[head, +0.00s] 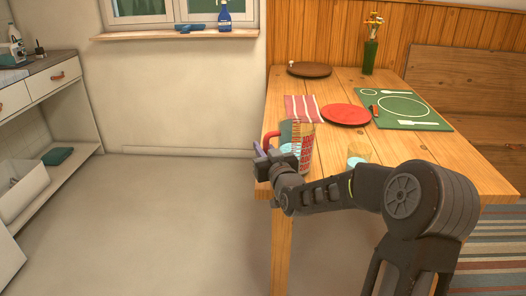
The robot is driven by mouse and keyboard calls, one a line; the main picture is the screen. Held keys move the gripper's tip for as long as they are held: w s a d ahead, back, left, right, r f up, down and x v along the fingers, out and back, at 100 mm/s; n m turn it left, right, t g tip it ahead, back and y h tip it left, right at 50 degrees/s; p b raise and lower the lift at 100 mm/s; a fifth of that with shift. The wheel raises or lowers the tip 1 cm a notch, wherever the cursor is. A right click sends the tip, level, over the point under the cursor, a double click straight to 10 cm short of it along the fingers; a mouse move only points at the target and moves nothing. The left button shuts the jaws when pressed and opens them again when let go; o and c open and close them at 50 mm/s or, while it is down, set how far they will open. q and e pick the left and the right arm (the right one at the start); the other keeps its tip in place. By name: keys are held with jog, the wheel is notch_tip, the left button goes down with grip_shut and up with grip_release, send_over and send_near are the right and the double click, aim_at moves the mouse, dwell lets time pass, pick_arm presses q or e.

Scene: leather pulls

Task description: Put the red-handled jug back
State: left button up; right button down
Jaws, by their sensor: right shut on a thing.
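The red-handled jug (307,150) is at the left front edge of the wooden table (330,90). Its red handle (268,138) points to the left, and its side looks clear with a coloured pattern. My right gripper (263,150) is in front of the jug's left side, shut on it near the handle. My left gripper is not in view.
A glass (357,155) stands right of the jug, partly behind my right arm. A red plate (346,115), a striped napkin (302,108), a green placemat (405,110), a brown round board (309,69) and a flower vase (370,57) lie farther back. Floor left of the table is clear.

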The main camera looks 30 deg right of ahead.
jog(key=shift+f, duration=0.15)
jog(key=shift+f, duration=0.1)
jog(key=c, duration=1.4)
grip_release()
jog(key=shift+f, duration=0.1)
jog(key=shift+o, duration=0.2)
jog(key=v, duration=1.2)
